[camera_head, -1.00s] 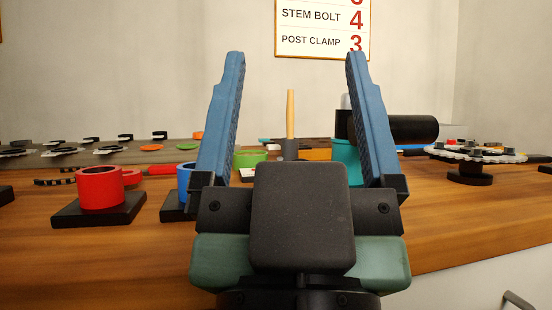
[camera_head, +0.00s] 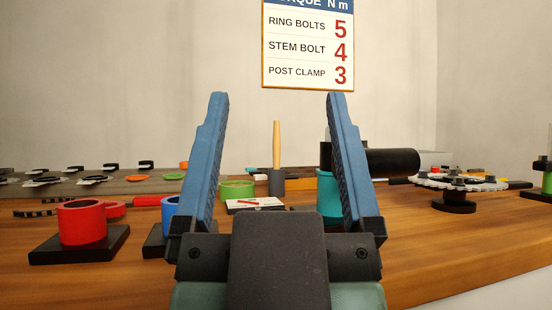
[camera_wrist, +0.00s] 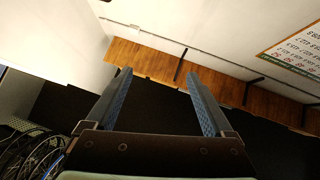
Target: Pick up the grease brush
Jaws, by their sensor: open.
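In the head view, a slim tan wooden handle (camera_head: 276,143) stands upright in a small dark grey holder (camera_head: 276,182). It looks like the grease brush; any bristles are hidden in the holder. My gripper (camera_head: 275,97) is open and empty, its two blue fingers raised, with the handle seen between them and farther back over the bench. In the wrist view my gripper (camera_wrist: 156,72) is also open with nothing between its fingers. The brush does not show in the wrist view.
On the wooden bench (camera_head: 440,245) are a red cup (camera_head: 82,222) on a black base, a blue cup (camera_head: 171,206), a green ring (camera_head: 237,189), a teal cup (camera_head: 327,195), a black cylinder (camera_head: 390,163) and a chainring on a stand (camera_head: 458,183). A torque sign (camera_head: 308,45) hangs behind.

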